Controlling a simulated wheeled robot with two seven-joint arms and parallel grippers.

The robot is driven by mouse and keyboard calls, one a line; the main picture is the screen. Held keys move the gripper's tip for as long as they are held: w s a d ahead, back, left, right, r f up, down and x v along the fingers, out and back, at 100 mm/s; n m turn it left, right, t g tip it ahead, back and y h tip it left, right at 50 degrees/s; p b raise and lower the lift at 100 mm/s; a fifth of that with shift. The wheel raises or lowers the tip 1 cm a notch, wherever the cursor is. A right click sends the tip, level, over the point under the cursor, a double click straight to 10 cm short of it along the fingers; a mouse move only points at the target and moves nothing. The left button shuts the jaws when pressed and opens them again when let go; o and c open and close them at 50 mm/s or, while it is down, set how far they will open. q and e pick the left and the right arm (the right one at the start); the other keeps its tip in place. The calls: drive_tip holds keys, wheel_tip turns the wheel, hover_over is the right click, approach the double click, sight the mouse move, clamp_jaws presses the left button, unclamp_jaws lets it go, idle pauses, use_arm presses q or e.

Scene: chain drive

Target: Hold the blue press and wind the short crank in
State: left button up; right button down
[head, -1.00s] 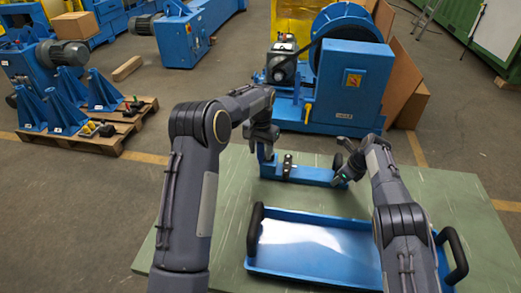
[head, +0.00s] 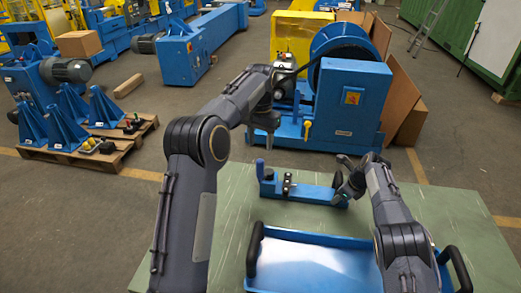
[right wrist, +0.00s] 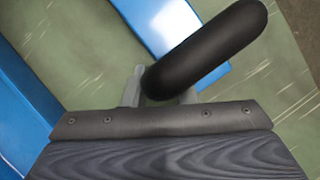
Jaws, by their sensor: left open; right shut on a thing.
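The blue press (head: 310,193) lies on the green table top behind the tray, with a short blue post (head: 260,168) at its left end and small dark and silver parts beside the post. My left gripper (head: 266,138) is open above the post and apart from it. My right gripper (head: 345,190) is at the press's right end. In the right wrist view its fingers are shut on the black crank grip (right wrist: 205,50), a thick rounded bar. The crank's arm is hidden from both views.
A blue tray (head: 300,282) with black handles at both ends stands in front of the press. The green table top (head: 460,215) is bare at the right. A big blue machine (head: 345,105) stands behind the table, and a pallet (head: 110,155) with blue stands is on the floor at left.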

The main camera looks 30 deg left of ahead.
use_arm(q)
drive_tip(key=shift+r, duration=0.1)
use_arm(e)
drive_tip(key=shift+a+r, duration=0.1)
drive_tip(key=c, duration=1.1)
unclamp_jaws()
